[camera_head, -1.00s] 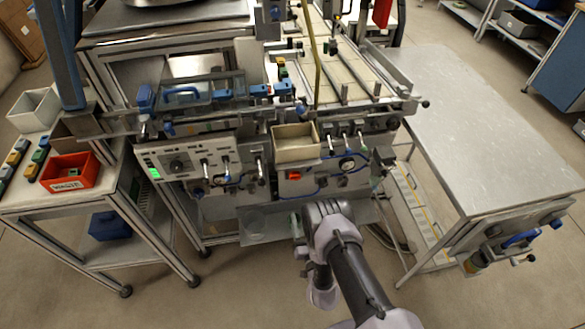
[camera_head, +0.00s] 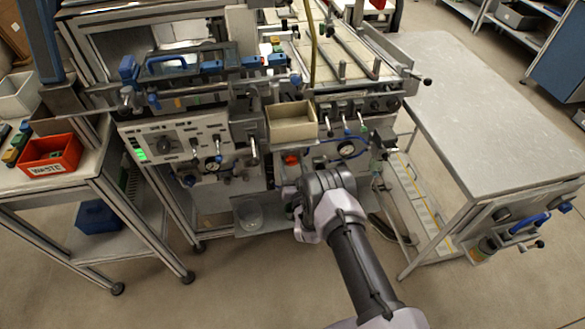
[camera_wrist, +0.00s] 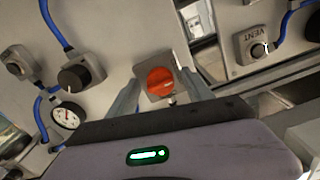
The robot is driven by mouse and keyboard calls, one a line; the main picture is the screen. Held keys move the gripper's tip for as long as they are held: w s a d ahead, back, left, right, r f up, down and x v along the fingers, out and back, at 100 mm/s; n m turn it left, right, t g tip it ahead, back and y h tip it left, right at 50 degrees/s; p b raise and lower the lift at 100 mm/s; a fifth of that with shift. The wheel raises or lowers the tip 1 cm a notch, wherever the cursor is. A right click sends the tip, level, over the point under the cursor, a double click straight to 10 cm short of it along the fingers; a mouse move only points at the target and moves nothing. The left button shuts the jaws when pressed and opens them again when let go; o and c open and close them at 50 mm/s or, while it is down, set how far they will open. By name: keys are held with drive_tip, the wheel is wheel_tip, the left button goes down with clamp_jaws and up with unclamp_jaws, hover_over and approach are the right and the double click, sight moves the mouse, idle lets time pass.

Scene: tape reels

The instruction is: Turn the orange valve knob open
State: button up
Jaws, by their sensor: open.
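The orange valve knob (camera_wrist: 160,81) is a round knob on a square grey plate on the machine's front panel. In the head view the orange knob (camera_head: 291,159) shows small below the beige bin, just above my arm. My gripper (camera_wrist: 160,88) is open in the wrist view, with one finger on each side of the knob and the fingertips pointing at the panel. I cannot tell whether the fingers touch the knob. In the head view my arm reaches up to the panel and hides most of the gripper.
A black knob (camera_wrist: 74,78), a pressure gauge (camera_wrist: 66,117) and blue tubing lie left of the orange knob. A VENT valve (camera_wrist: 253,46) is to the right. The beige bin (camera_head: 292,131) juts out above. A grey table (camera_head: 470,110) stands at right, an orange WASTE bin (camera_head: 47,170) at left.

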drive_tip(key=shift+c, duration=0.5)
clamp_jaws()
drive_tip(key=m+p, duration=0.1)
drive_tip(key=m, duration=0.8)
drive_tip(key=shift+a+r+m, duration=0.1)
drive_tip(key=shift+m, duration=0.2)
drive_tip(key=m+p, duration=0.1)
drive_tip(key=m, duration=0.3)
drive_tip(key=shift+s, duration=0.1)
drive_tip(key=shift+r+m+p, duration=0.1)
drive_tip(key=shift+m+p, duration=0.4)
drive_tip(key=shift+m, duration=1.6)
